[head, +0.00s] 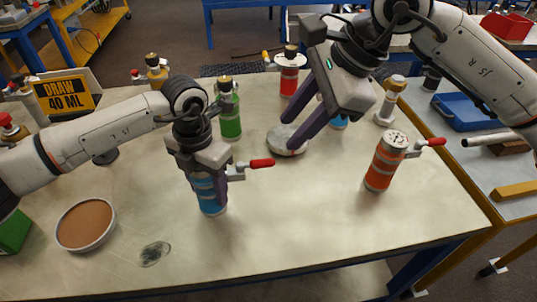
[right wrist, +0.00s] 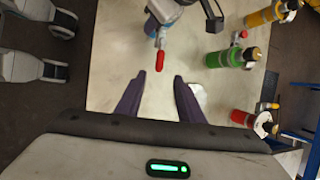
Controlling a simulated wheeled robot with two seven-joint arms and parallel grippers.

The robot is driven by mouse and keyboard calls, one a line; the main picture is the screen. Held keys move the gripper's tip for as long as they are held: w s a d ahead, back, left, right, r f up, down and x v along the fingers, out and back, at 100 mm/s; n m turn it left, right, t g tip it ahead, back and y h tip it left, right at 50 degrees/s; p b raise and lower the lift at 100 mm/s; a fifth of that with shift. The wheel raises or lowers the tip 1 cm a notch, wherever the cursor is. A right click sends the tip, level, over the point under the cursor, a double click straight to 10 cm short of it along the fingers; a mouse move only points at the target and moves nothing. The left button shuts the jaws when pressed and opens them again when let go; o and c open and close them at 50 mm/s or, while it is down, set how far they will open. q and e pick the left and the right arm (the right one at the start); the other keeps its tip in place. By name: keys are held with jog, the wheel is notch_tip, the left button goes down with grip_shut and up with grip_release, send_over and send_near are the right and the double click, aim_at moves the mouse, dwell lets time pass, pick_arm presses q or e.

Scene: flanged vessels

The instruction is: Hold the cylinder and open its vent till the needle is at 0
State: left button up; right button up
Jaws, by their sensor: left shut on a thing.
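A blue cylinder (head: 210,196) stands upright on the table at centre left. My left gripper (head: 205,172) is shut around its upper part and hides its top, so no needle can be read there. A red vent lever (head: 262,163) sticks out to the right from the cylinder. My right gripper (head: 290,133) is open and empty, above the table to the upper right of that lever. In the right wrist view the red lever (right wrist: 160,61) lies just ahead of the gap between the open fingers (right wrist: 158,77), apart from them.
An orange cylinder (head: 380,170) with a dial and red lever stands at right. A green cylinder (head: 230,118) and a red one (head: 289,78) stand behind. A grey disc (head: 285,142) lies below my right gripper. A brown-filled bowl (head: 85,224) sits front left.

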aim_at(265, 161)
jog(key=x, duration=1.1)
jog(key=shift+f, duration=0.15)
grip_shut()
